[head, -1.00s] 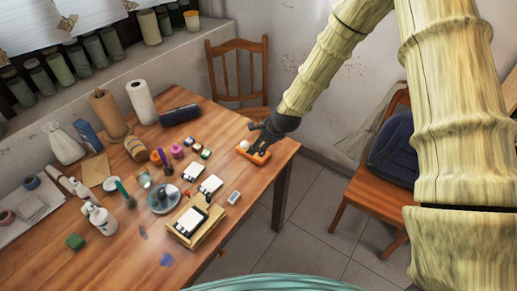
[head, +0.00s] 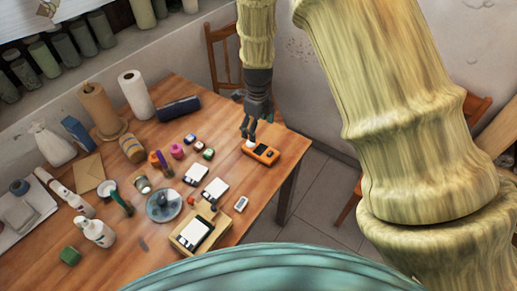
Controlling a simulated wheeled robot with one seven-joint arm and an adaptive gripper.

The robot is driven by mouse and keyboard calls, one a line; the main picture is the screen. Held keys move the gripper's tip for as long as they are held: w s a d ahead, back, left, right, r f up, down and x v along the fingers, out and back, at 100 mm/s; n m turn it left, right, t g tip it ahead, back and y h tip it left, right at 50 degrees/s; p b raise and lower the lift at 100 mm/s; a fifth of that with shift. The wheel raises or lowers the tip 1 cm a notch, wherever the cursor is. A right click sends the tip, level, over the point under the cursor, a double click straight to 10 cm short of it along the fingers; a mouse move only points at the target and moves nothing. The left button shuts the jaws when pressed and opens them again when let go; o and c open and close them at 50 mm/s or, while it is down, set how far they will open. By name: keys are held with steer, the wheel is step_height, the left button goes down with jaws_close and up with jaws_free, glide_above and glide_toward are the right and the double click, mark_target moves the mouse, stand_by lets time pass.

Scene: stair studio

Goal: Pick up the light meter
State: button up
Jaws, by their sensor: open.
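The light meter (head: 263,152) is an orange handheld device with a dark display and a pale dome at its left end. It lies on the wooden table (head: 265,190) near the right edge. My gripper (head: 248,136) points down at the dome end of the meter, with its fingers open. The fingertips are at or just above that end; I cannot tell whether they touch it. The dome is partly hidden by the fingers.
Small boxes and white cards (head: 215,188) lie left of the meter. A wooden tray (head: 181,242) and a small white device (head: 241,203) are nearer. A dark blue roll (head: 178,109) lies behind. A wooden chair (head: 222,60) stands beyond the table.

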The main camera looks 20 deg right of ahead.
mark_target(260, 149)
steer(key=f, duration=0.1)
steer(key=d+f, duration=0.1)
steer(key=f+p, duration=0.1)
steer(key=shift+s+d+f, duration=0.25)
steer(key=shift+f, duration=0.85)
steer(key=shift+s+a+f+p, duration=0.1)
steer(key=shift+a+f+p, duration=0.1)
steer(key=shift+f+p, duration=0.55)
steer(key=shift+s+a+f+p, duration=0.15)
steer(key=shift+f+p, duration=0.25)
steer(key=shift+f, duration=0.65)
steer(key=shift+w+f, duration=0.1)
steer(key=shift+f, duration=0.75)
steer(key=c, duration=1.3)
steer(key=shift+o, duration=0.2)
steer(key=shift+r, duration=0.1)
